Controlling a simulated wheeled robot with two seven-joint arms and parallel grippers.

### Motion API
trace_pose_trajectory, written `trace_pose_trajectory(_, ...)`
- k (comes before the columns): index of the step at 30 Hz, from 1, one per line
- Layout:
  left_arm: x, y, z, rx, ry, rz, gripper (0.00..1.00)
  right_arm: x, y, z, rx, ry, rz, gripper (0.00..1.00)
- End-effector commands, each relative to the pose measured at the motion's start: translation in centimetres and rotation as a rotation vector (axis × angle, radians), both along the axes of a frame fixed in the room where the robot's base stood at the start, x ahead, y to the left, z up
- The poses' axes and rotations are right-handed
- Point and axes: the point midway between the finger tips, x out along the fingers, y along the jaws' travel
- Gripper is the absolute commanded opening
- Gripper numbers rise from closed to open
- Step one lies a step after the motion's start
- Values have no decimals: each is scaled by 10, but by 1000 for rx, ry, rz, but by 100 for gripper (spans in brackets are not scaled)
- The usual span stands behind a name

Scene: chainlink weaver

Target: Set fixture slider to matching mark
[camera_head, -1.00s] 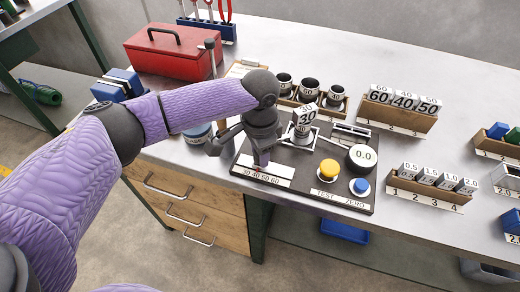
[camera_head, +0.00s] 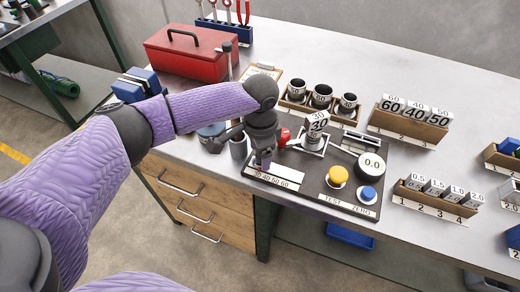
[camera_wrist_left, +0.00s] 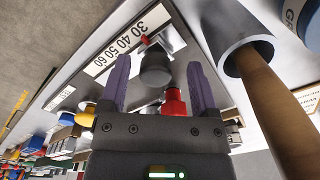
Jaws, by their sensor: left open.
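The black fixture board (camera_head: 310,200) lies near the bench's front edge. Its white scale strip (camera_head: 274,186) reads 30 40 50 60; the strip also shows in the left wrist view (camera_wrist_left: 112,56). There, a small red pointer (camera_wrist_left: 145,40) sits by the 30 end, beside a dark grey round knob (camera_wrist_left: 155,70). My left gripper (camera_head: 262,163) is low over the strip's left end. In the wrist view its open purple fingers (camera_wrist_left: 157,85) stand either side of the knob; contact cannot be told. A block marked 30 (camera_head: 318,124) stands on the fixture.
A red part (camera_head: 285,137) is close to my left gripper. The board also carries a yellow button (camera_head: 338,175), a blue button (camera_head: 368,193) and a 0.0 dial (camera_head: 371,165). A grey cup (camera_head: 238,148) stands close left of the gripper. Open bench lies at the back right.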

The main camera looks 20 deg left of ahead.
Motion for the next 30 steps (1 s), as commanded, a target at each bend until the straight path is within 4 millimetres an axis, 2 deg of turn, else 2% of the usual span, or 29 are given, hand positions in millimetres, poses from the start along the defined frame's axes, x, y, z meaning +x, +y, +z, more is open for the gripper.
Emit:
trace_pose_trajectory(2,1,0,13,-2,-3,0,78,1,0,6,0,-2,1,59)
trace_pose_trajectory(9,1,0,75,-1,-5,1,78,4,0,28,-1,-9,3,59)
trace_pose_trajectory(13,0,0,94,1,-2,1,78,4,0,33,-2,-10,1,59)
trace_pose_trajectory(16,1,0,99,0,-3,2,78,4,0,33,-2,-10,-1,59)
trace_pose_trajectory(27,0,0,98,1,-1,2,78,4,1,32,0,-8,-1,59)
trace_pose_trajectory(30,-6,-7,90,-11,2,-17,78,4,2,32,0,-8,0,59)
